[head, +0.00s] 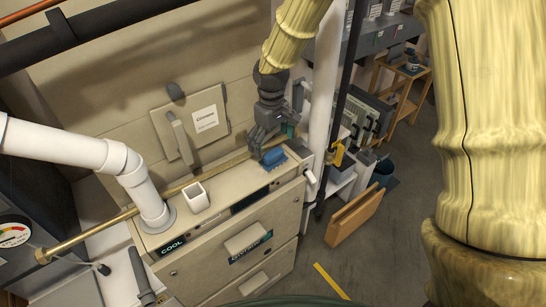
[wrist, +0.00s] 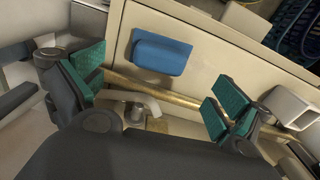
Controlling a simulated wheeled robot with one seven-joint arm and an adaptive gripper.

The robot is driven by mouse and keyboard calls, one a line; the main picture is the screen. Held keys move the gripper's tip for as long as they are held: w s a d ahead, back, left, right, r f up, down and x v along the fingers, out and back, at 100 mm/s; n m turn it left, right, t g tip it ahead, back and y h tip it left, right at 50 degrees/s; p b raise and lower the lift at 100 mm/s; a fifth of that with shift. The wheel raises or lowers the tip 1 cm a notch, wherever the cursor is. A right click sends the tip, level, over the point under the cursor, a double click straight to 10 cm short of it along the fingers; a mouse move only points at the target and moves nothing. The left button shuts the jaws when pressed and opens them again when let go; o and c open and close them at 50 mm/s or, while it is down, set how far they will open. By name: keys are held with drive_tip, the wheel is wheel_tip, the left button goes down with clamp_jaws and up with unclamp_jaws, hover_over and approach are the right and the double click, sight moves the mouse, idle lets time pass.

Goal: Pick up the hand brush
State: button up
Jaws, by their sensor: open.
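The hand brush appears to be the blue block-shaped item (head: 273,157) on the beige furnace top, near its right end. It also shows in the wrist view (wrist: 160,52), lying flat, above the middle of the picture. Its bristles cannot be made out. My gripper (head: 272,140) is just above and behind it in the head view. In the wrist view my gripper (wrist: 155,88) is open, with green-padded fingers wide apart and nothing between them but the view of the pipe and surface below. The blue item is clear of both fingers.
A brass pipe (head: 110,221) runs along the back of the furnace top (head: 235,188). A white square cup (head: 195,196) and a thick white pipe (head: 140,186) stand to the left. A white vertical post (head: 322,80) is close on the right.

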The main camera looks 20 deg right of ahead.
sight(274, 152)
drive_tip(key=shift+s+f, duration=0.1)
drive_tip(key=shift+s, duration=0.05)
drive_tip(key=shift+f+p, duration=0.25)
drive_tip(key=shift+p, duration=0.1)
drive_tip(key=shift+d+f+p, duration=0.2)
drive_tip(key=shift+f+p, duration=0.7)
drive_tip(key=shift+f, duration=1.4)
drive_tip(key=shift+s, duration=0.15)
drive_tip(key=c, duration=1.5)
